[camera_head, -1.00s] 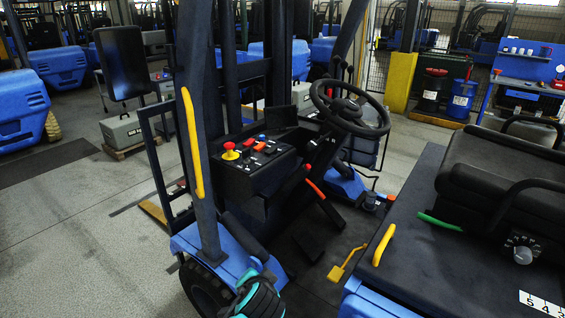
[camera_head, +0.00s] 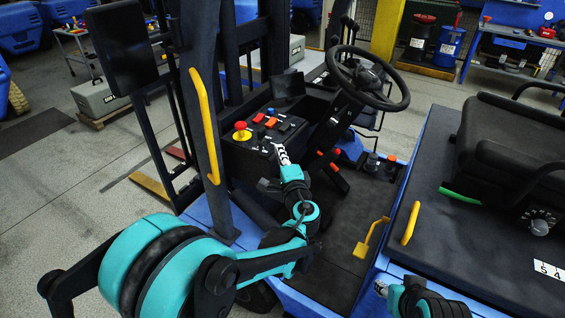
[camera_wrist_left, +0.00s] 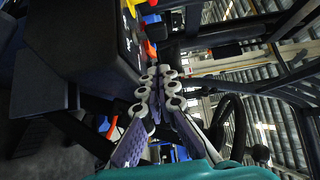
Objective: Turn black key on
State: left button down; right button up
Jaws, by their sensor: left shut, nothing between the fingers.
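The black control panel (camera_head: 240,150) of the forklift carries a red mushroom button on a yellow base (camera_head: 240,131), red-orange switches (camera_head: 265,119) and small dark parts. I cannot single out the black key among these dark parts. My left gripper (camera_head: 281,153) is at the panel's near right edge, its fingers shut and empty. In the left wrist view the closed fingers (camera_wrist_left: 157,82) point up beside the dark panel box (camera_wrist_left: 85,40), close to its orange and red controls (camera_wrist_left: 149,47). My right arm shows at the bottom right, its gripper (camera_head: 382,288) only partly visible.
The steering wheel (camera_head: 368,78) stands right of the panel. A mast post with a yellow handle (camera_head: 205,125) rises to its left. Red-tipped levers (camera_head: 330,165) are just right of my left gripper. The seat (camera_head: 510,140) is at the right. The footwell floor (camera_head: 345,220) is open.

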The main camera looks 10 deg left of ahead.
aim_at(258, 136)
pick_arm(q)
jog(key=w+a+b, duration=0.1)
jog(key=w+a, duration=0.3)
jog(key=shift+w+a, duration=0.2)
jog(key=shift+a, duration=0.35)
pick_arm(e)
jog(key=shift+f, duration=0.7)
pick_arm(q)
jog(key=shift+a+m+h, duration=0.3)
jog(key=shift+h, duration=0.1)
jog(key=shift+a+m+t+h, duration=0.4)
jog(key=shift+h, duration=0.2)
jog(key=shift+s+a+m+h, duration=0.1)
jog(key=shift+a+m+h, duration=0.2)
jog(key=shift+m+h, duration=0.6)
jog(key=shift+t+h, duration=0.3)
jog(key=shift+h, duration=0.2)
jog(key=shift+a, duration=0.35)
pick_arm(e)
jog(key=shift+s+a+f, duration=0.1)
jog(key=shift+a, duration=0.6)
pick_arm(q)
jog(key=shift+a, duration=0.15)
pick_arm(e)
jog(key=shift+a, duration=0.15)
